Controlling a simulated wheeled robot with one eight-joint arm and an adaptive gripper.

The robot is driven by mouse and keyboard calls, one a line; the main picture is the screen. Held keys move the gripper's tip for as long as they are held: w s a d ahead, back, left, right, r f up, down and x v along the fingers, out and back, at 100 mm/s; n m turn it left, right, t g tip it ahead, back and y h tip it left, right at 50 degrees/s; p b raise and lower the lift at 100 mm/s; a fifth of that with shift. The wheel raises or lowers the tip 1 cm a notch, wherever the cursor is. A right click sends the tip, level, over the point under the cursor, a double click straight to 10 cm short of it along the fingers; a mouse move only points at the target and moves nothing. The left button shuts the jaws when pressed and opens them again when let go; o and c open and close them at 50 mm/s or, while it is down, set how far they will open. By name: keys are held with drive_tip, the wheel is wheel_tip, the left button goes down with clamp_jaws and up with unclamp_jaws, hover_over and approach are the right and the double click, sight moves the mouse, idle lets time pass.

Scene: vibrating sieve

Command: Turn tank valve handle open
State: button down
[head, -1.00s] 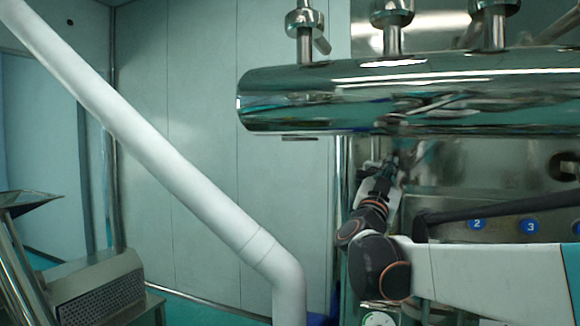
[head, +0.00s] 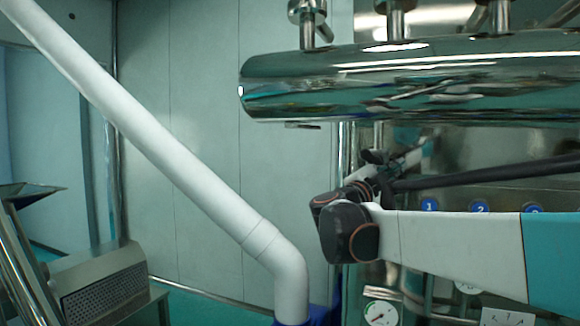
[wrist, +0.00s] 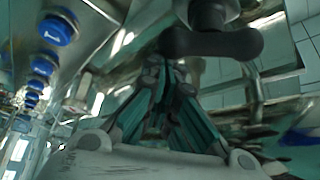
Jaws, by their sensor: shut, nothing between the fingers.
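The black valve handle (wrist: 212,43) is a short bar with rounded ends on a metal stem, at the top of the wrist view. In the head view, a dark handle (head: 374,157) shows under the shiny horizontal tank, partly behind my arm. My gripper (wrist: 170,72), with grey and teal fingers, is shut and empty. Its tips are close to the handle's left end in the wrist view; I cannot tell if they touch. The gripper is mostly hidden behind my arm in the head view.
Blue numbered discs (head: 480,206) line the metal panel behind my arm. A round gauge (head: 380,313) is below my arm. A thick white pipe (head: 190,180) slants across the left. A steel machine (head: 100,282) stands at lower left.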

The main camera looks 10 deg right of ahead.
drive_tip(key=f+m+g+y, duration=0.1)
drive_tip(key=m, duration=0.1)
drive_tip(key=w+a+f+m+g+y, duration=0.1)
drive_tip(key=m, duration=0.2)
drive_tip(key=f+m+g, duration=0.1)
drive_tip(key=m, duration=0.1)
drive_tip(key=shift+w+a+m+y, duration=0.15)
drive_tip(key=shift+a+m+y, duration=0.25)
idle(0.4)
